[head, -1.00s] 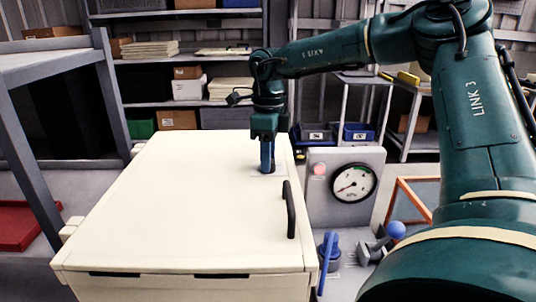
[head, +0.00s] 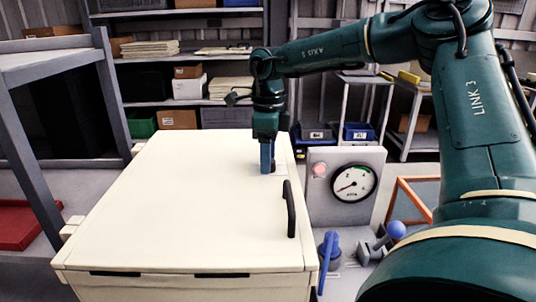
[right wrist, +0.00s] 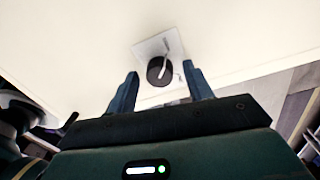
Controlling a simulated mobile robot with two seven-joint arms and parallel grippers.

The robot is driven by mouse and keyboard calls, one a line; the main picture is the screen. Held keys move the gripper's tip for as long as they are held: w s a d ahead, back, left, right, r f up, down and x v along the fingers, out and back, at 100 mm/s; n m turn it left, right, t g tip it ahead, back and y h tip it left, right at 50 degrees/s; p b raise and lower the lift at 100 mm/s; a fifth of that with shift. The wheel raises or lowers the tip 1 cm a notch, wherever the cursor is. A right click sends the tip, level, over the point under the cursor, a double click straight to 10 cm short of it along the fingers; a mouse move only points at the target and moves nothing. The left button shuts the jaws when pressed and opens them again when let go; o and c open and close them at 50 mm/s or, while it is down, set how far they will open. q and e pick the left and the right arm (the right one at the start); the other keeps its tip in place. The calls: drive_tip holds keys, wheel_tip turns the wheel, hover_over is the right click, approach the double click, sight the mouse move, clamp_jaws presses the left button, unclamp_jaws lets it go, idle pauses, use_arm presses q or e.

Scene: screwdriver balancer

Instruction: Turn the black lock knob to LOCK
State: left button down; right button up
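The black lock knob (right wrist: 155,68) sits on a small light plate (right wrist: 146,48) on the cream lid (head: 180,215). It has a pale pointer line on top; any lettering is too small to read. In the head view the knob is mostly hidden by my right gripper (head: 267,168), which points down over the far right part of the lid. In the right wrist view the right gripper (right wrist: 160,78) is open, with one blue finger on each side of the knob and gaps to both. Contact cannot be seen. My left gripper is not in view.
A black handle (head: 290,209) stands on the lid's right edge, nearer than the knob. To the right are a pressure gauge (head: 353,183), a blue valve lever (head: 327,258) and a blue ball-ended lever (head: 395,230). The rest of the lid is clear.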

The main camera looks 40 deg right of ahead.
wheel_tip(320, 180, up, 13)
drive_tip(key=p, duration=0.1)
drive_tip(key=shift+w+d, duration=0.2)
drive_tip(key=shift+d, duration=0.05)
idle(0.3)
idle(0.5)
